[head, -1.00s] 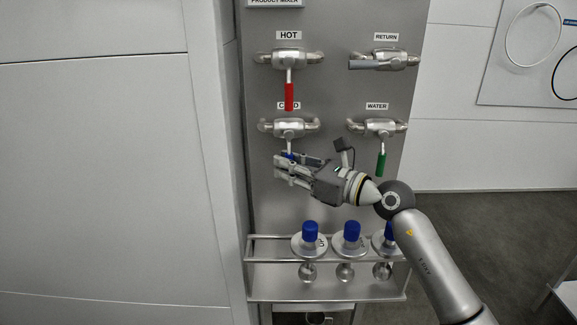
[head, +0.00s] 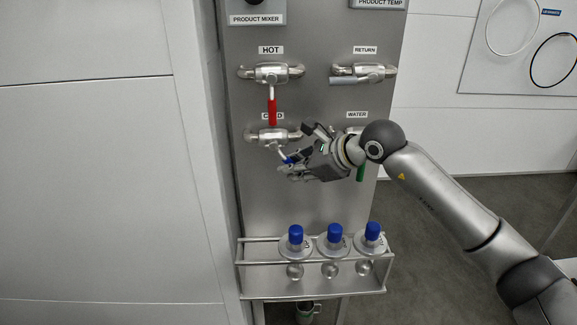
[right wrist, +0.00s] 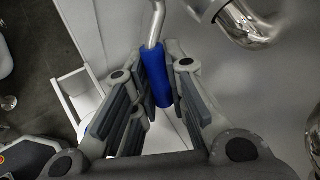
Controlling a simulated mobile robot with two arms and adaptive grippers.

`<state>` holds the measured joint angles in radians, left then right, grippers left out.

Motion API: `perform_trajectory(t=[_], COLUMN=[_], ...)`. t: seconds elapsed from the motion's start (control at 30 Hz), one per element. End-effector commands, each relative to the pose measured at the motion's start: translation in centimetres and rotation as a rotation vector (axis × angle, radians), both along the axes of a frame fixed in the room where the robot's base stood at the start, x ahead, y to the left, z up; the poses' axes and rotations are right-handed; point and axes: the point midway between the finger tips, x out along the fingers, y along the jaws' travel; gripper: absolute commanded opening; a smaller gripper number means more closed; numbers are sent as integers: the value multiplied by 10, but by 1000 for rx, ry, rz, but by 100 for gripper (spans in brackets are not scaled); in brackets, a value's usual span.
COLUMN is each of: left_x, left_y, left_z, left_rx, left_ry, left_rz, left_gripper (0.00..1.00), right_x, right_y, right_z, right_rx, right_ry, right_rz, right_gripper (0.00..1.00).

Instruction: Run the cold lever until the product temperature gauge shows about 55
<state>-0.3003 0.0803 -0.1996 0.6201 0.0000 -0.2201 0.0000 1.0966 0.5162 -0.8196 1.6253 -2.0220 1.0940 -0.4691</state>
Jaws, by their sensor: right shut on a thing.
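The cold lever's blue handle (head: 287,160) hangs from the cold valve (head: 272,136), tilted down and to the right. My right gripper (head: 289,165) is shut on it, reaching in from the right. In the right wrist view the blue handle (right wrist: 157,76) stands between the finger pads, on its bent metal stem. The COLD label is partly hidden by the red lever. The PRODUCT TEMP label (head: 380,4) shows at the top edge; its gauge is out of view, so no reading can be seen. My left gripper is not in view.
The red hot lever (head: 272,111) hangs straight down just above. The green water lever (head: 360,172) is partly behind my right arm. The return lever (head: 356,80) lies sideways. A rack (head: 310,294) with three blue-capped vessels is below. The floor on the right is open.

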Motion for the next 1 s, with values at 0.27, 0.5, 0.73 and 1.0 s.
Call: perform_trajectory(t=[0.27,0.5,0.73,1.0], left_x=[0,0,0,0], left_y=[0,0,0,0], left_z=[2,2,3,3], left_rx=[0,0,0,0], left_ry=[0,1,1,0], left_rz=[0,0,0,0], left_gripper=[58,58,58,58], right_x=[1,0,0,0], right_y=[-8,-11,-12,-12], right_z=[10,14,14,14], right_rx=[-180,-262,-286,-286], right_ry=[-1,-1,0,0], right_rz=[-2,-1,0,0], right_gripper=[0,0,0,0])
